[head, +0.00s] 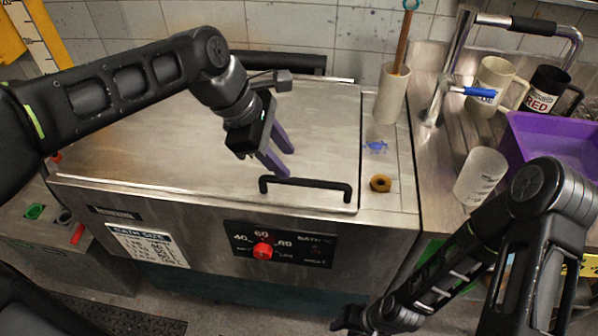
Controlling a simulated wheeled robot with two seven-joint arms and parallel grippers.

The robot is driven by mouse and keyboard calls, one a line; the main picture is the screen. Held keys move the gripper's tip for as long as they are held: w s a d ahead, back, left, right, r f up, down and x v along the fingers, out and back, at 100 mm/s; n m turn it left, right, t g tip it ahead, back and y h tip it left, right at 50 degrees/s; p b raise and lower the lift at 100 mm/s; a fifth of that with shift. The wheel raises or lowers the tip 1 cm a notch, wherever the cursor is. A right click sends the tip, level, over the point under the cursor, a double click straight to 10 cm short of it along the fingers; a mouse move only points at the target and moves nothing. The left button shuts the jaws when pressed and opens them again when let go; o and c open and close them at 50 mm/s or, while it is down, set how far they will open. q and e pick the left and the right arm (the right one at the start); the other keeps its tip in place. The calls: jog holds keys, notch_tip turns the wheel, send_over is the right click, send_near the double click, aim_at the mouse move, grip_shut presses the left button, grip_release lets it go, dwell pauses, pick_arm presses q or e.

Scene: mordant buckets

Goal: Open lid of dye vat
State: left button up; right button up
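The dye vat (190,218) is a steel box with a front panel of markings and a red knob (263,251). Its flat steel lid (150,150) lies shut on top. A black bar handle (306,185) runs along the lid's front right edge. My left gripper (282,162) hangs over the lid, just behind and left of the handle, with its two purple fingers apart and nothing between them. It does not hold the handle. My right arm reaches in from the lower right; its gripper (348,322) is low in front of the vat, and its fingers cannot be made out.
A white cylinder holding a wooden-handled tool (391,95) stands right of the lid, with a brown ring (380,183) nearby. At right are a sink tap (478,92), mugs (494,85), a white beaker (480,176) and a purple tub (553,145). The lid top is clear.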

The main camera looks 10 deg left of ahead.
aim_at(302, 180)
pick_arm(q)
jog(key=shift+x, duration=3.9)
jog(key=shift+c, duration=0.4)
grip_shut()
